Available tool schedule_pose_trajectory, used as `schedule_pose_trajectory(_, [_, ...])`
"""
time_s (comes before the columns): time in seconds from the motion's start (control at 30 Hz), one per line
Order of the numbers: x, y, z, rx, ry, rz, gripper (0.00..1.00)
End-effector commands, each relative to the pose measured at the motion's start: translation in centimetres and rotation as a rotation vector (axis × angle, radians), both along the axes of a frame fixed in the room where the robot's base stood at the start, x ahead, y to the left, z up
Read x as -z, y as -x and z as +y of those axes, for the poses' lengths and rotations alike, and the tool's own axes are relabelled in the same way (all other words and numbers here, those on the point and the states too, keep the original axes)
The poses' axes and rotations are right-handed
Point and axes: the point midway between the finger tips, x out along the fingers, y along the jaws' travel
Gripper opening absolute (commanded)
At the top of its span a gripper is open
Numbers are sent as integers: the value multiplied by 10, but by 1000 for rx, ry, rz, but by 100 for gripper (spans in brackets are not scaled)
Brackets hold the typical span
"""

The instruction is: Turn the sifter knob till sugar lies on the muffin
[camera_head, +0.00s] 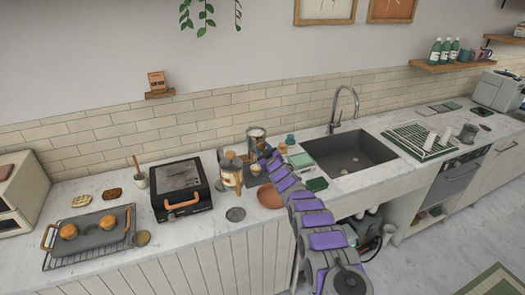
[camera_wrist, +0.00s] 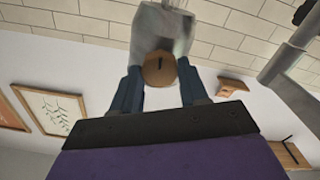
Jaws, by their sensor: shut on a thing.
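The sifter (camera_head: 256,133) is a grey metal cylinder at the back of the counter, left of the sink. In the wrist view its grey body (camera_wrist: 160,30) is at the top, with a round brown knob (camera_wrist: 158,70) facing me. My gripper (camera_wrist: 160,82) has its two dark fingers on either side of the knob, shut on it. In the head view my gripper (camera_head: 266,157) reaches the sifter and hides part of it. Two muffin-like orange-brown items (camera_head: 68,231) (camera_head: 108,222) sit on the tray at left.
A French press (camera_head: 230,170) stands close left of my gripper, with a black grill (camera_head: 180,187) beyond it. A terracotta plate (camera_head: 269,197) lies in front. The sink (camera_head: 350,152) with its tap (camera_head: 345,105) is to the right. Bare counter lies near the front edge.

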Motion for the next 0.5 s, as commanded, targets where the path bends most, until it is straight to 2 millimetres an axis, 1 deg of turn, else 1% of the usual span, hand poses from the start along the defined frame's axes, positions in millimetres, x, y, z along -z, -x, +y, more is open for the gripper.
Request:
schedule_pose_trajectory(0.03, [10, 1, -2, 4, 3, 17, 13])
schedule_pose_trajectory(0.07, [10, 1, -2, 4, 4, 17, 13])
schedule_pose_trajectory(0.1, [10, 1, -2, 4, 4, 17, 47])
schedule_pose_trajectory(0.33, [4, 1, 0, 1, 2, 6, 69])
schedule_pose_trajectory(0.5, [2, 1, 1, 1, 2, 4, 69])
